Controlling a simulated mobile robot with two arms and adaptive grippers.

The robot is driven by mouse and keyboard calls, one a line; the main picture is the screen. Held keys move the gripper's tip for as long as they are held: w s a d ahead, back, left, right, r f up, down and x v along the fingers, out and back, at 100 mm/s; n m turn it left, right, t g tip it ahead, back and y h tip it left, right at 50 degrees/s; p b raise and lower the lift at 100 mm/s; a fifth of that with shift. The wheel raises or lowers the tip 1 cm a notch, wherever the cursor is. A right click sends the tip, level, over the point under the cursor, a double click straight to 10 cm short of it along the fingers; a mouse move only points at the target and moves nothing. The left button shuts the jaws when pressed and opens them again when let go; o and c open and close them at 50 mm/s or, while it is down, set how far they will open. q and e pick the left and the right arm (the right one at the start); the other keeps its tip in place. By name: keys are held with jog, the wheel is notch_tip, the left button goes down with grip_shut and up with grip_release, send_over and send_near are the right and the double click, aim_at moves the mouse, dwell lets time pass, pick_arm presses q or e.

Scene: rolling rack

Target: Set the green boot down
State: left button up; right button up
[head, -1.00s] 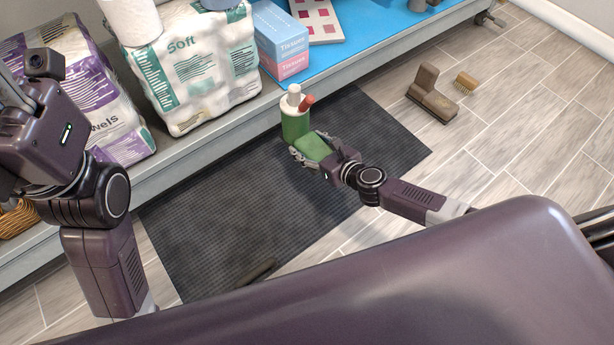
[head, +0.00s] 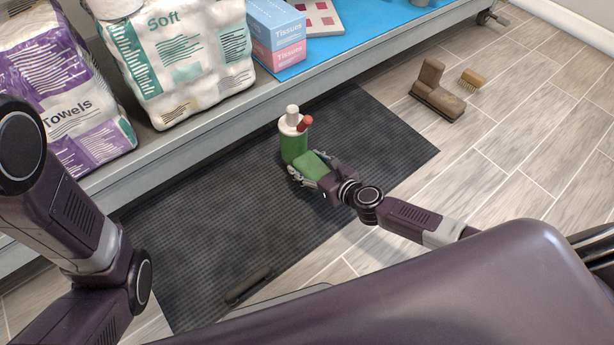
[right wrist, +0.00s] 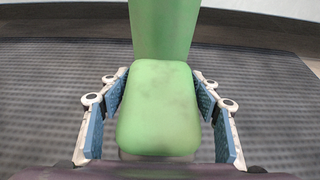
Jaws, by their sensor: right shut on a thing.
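The green boot (head: 293,148) is upright over the dark mat, its toe toward my right gripper. A white bottle (head: 291,114) and a red thing (head: 305,123) stick out of its top. My right gripper (head: 314,174) is shut on the toe part. In the right wrist view the green toe (right wrist: 158,105) sits between the blue finger pads, with the shaft (right wrist: 164,28) rising beyond. I cannot tell whether the sole touches the mat.
The dark mat (head: 225,215) has free room around the boot. A dark bar-like thing (head: 248,283) lies near its front edge. The rack's edge (head: 215,125) runs behind, carrying packs and tissue boxes.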

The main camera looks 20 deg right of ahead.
jog(key=shift+w+f+b, duration=0.1)
jog(key=shift+f+b, duration=2)
jog(key=shift+f, duration=0.15)
jog(key=o, duration=1.7)
jog(key=shift+o, duration=0.2)
jog(key=p+v, duration=0.3)
jog(key=v, duration=0.7)
jog(key=shift+s+p, duration=0.2)
jog(key=shift+p, duration=0.2)
jog(key=shift+v, duration=0.95)
